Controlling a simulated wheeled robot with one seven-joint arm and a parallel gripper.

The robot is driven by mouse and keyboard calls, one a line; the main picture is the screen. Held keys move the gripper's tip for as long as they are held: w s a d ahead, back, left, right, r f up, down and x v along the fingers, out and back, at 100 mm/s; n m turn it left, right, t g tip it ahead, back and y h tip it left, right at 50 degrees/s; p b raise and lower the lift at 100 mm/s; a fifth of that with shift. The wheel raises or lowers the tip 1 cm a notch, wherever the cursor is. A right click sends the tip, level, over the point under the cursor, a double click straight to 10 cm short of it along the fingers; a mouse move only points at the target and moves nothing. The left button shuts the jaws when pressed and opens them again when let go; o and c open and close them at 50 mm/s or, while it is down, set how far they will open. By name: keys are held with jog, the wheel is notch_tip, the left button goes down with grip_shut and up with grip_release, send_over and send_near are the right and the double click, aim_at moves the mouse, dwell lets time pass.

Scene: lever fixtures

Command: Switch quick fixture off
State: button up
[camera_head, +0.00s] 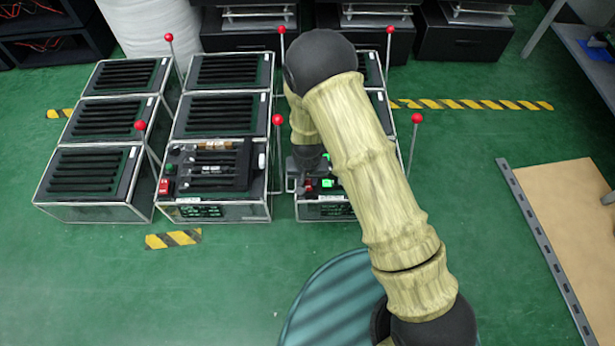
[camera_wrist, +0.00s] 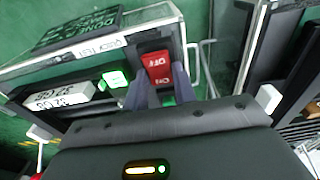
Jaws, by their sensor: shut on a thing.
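The quick fixture (camera_wrist: 100,48), with a white strip reading "QUICK TEST", fills the upper left of the wrist view, seen upside down. Its red switch (camera_wrist: 157,65), marked "OFF", is between the two fingertips of my gripper (camera_wrist: 161,76). The fingers are closed on the switch's sides. A lit green indicator (camera_wrist: 115,79) is left of the switch, and another green glow shows between the fingers. In the head view my gripper (camera_head: 308,168) reaches down at the front of the right-hand fixture (camera_head: 325,212); my arm hides much of that fixture. A bit of red (camera_head: 308,184) shows below the gripper.
A middle fixture (camera_head: 216,195) with its own red switch (camera_head: 165,187) stands close to the left. A left fixture (camera_head: 88,180) stands beyond it. Thin rods with red balls (camera_head: 417,118) rise beside the fixtures. The green floor in front is mostly clear.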

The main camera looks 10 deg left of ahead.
jog(key=shift+s+d+t+y+p, duration=0.15)
jog(key=shift+s+t+y, duration=0.15)
jog(key=shift+t, duration=0.75)
jog(key=shift+s+a+t+y+p, duration=0.15)
jog(key=shift+s+t+y, duration=0.1)
jog(key=shift+t, duration=0.8)
jog(key=shift+o, duration=0.2)
jog(key=shift+d, duration=0.1)
jog(key=shift+c, duration=0.2)
jog(key=o, duration=1)
jog(key=p+v, duration=0.8)
jog(key=v, duration=0.9)
jog(key=shift+s+p, duration=0.3)
jog(key=shift+s, duration=0.1)
